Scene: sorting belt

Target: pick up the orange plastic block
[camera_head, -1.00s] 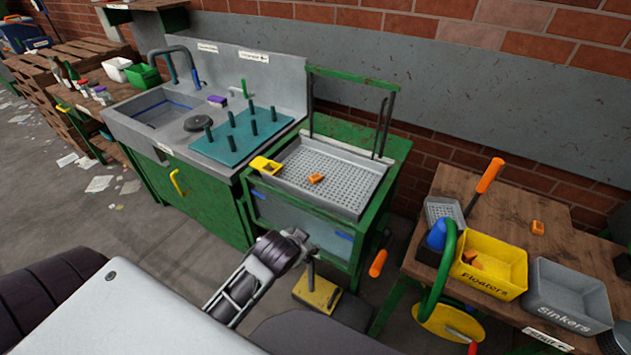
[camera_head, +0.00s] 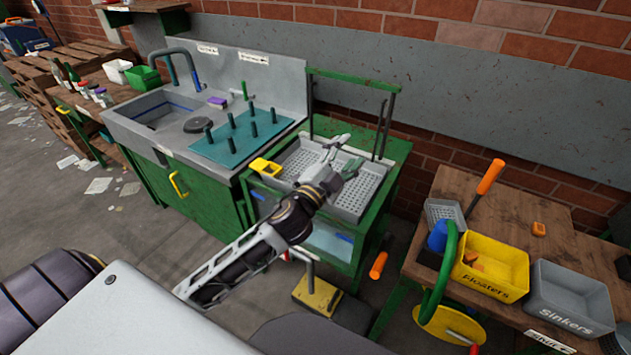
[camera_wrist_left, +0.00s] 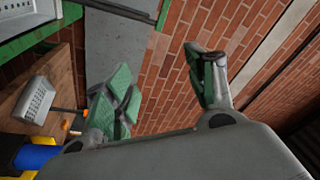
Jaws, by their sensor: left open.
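My left gripper (camera_head: 347,154) is open and empty, raised over the grey perforated tray (camera_head: 366,200) in the head view. Its two green-padded fingers also show spread in the left wrist view (camera_wrist_left: 162,88), with the brick wall behind them. The orange block that lay in the tray is now hidden behind my left arm and hand. Another small orange block (camera_head: 538,229) lies on the wooden table at right. Some orange shows inside the yellow Floaters bin (camera_head: 505,254). My right gripper is not in view.
A yellow container (camera_head: 264,167) sits at the tray's left edge. A green frame (camera_head: 350,79) with dark posts rises behind the tray. The sink and teal pegboard (camera_head: 233,150) stand left. The grey Sinkers bin (camera_head: 570,299) stands right.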

